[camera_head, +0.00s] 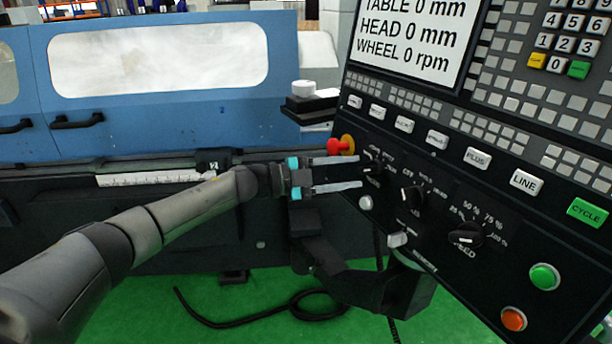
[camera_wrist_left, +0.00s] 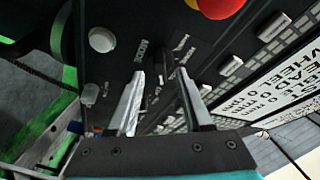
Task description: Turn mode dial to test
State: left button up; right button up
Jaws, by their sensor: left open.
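The mode dial (camera_head: 373,168) is a small black knob with a pale pointer at the left end of the dial row on the tilted black control panel. Its printed labels are too small to read surely in the head view. My left gripper (camera_head: 360,173) is open, its two pale fingers reaching right toward this dial. In the left wrist view the dial (camera_wrist_left: 164,62) shows just beyond and between the fingertips, and the gripper (camera_wrist_left: 160,76) holds nothing. I cannot tell whether the fingertips touch the panel. My right gripper is out of view.
A red emergency knob (camera_head: 340,146) sits just above the fingers. Two more dials, the middle one (camera_head: 412,197) and the speed dial (camera_head: 466,238), lie to the right. A white button (camera_head: 366,203) is below the fingers. A green button (camera_head: 544,276) and an orange one (camera_head: 513,318) are lower right.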

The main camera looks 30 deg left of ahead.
pick_arm(q)
jog(key=b+v, duration=0.1)
jog(key=v, duration=1.2)
jog(key=shift+r, duration=0.1)
